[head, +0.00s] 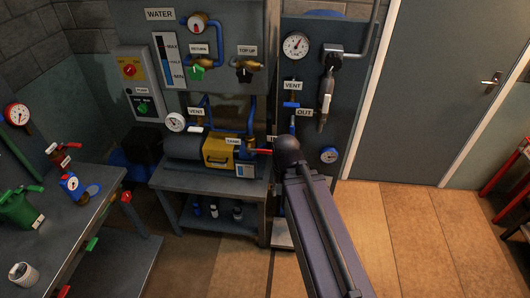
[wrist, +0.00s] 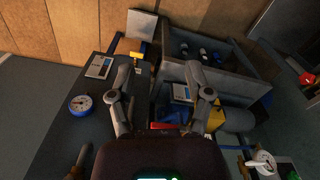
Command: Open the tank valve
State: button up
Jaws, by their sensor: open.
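The TANK label (head: 233,141) sits on a yellow unit (head: 218,152) on the low bench in the head view. A red lever (head: 262,151) shows just right of that label, its right end close to my dark arm, which hides part of the area. In the wrist view, a red piece (wrist: 162,126), apparently this lever, lies between my finger bases, close to the palm. My gripper (wrist: 164,58) has its two grey fingers apart on either side. I cannot tell whether either finger touches the lever. In the head view the fingers are hidden behind my arm.
A dark panel with VENT and OUT labels, gauges (head: 295,45) and a hanging hose nozzle (head: 326,95) stands right of the tank unit. The WATER panel (head: 210,75) is above. A cluttered workbench (head: 95,225) is at left. Brown floor (head: 375,235) is clear at right.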

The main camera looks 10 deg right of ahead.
jog(key=w+d+f+n+h+b, duration=0.1)
jog(key=w+f+h+b, duration=0.3)
jog(key=w+f+b, duration=0.3)
jog(key=n+t+h+b, duration=0.4)
jog(key=t+h+b, duration=0.6)
jog(key=b, duration=1.2)
send_near(264, 153)
jog(key=a+g+h, duration=0.2)
jog(key=a, duration=0.1)
jog(key=shift+a+f, duration=0.2)
jog(key=shift+d, duration=0.15)
jog(key=x, duration=1.3)
jog(key=shift+w+d, duration=0.2)
jog(key=shift+d, duration=0.05)
